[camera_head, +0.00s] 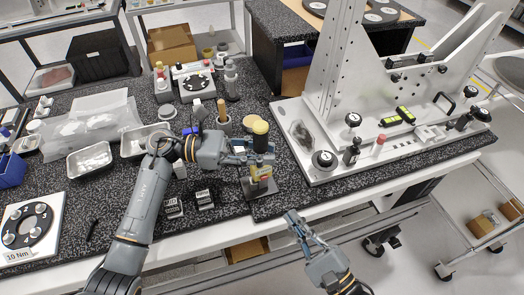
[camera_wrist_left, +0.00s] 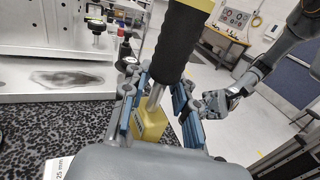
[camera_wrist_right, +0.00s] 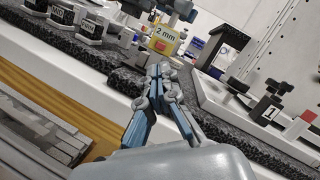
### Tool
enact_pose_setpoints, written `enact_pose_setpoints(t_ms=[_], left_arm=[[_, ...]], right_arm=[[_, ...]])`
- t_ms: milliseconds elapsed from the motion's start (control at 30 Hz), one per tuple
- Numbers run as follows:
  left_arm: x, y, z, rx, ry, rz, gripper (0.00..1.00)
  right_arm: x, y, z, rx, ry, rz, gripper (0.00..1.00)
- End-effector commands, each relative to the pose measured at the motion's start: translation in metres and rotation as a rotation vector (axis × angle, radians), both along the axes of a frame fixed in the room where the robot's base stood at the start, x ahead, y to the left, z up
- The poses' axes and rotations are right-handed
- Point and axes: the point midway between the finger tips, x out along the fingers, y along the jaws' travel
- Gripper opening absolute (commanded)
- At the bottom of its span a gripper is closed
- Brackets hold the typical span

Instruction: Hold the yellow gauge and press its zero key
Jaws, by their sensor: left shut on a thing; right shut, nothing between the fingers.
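A small yellow-and-black device (camera_head: 405,114), seemingly the yellow gauge, lies on the light grey fixture at the right; its zero key is too small to make out. My left gripper (camera_head: 243,157) is shut on an upright tool with a black handle (camera_head: 260,144) and a yellow knob. In the left wrist view the black handle (camera_wrist_left: 175,50) rises between the fingers, above a metal shaft and a yellow block (camera_wrist_left: 150,122). That block reads "2 mm" in the right wrist view (camera_wrist_right: 164,40). My right gripper (camera_head: 292,217) is shut and empty in front of the bench edge, apart from the gauge.
The grey fixture (camera_head: 440,145) has black knobs and tall upright plates. Metal trays (camera_head: 90,160), small labelled blocks (camera_head: 204,199) and a numbered dial board (camera_head: 30,232) stand on the speckled bench left of it. The space in front of the bench edge is free around the right gripper.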

Motion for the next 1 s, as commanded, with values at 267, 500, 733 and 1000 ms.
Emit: enact_pose_setpoints(t_ms=[267,500,733,1000], left_arm=[[0.0,0.0,-0.001,0.002,0.001,0.0,0.0],[0.0,0.0,-0.001,0.002,0.001,0.0,0.0],[0.0,0.0,-0.001,0.002,0.001,0.0,0.0],[0.0,0.0,-0.001,0.002,0.001,0.0,0.0]], right_arm=[[-0.001,0.007,0.017,-0.348,-0.384,0.08,0.0],[-0.014,0.01,0.022,-0.738,-0.908,0.166,0.0],[-0.019,0.009,0.02,-0.83,-1.054,0.186,0.0],[-0.018,0.009,0.02,-0.828,-1.05,0.185,0.0]])
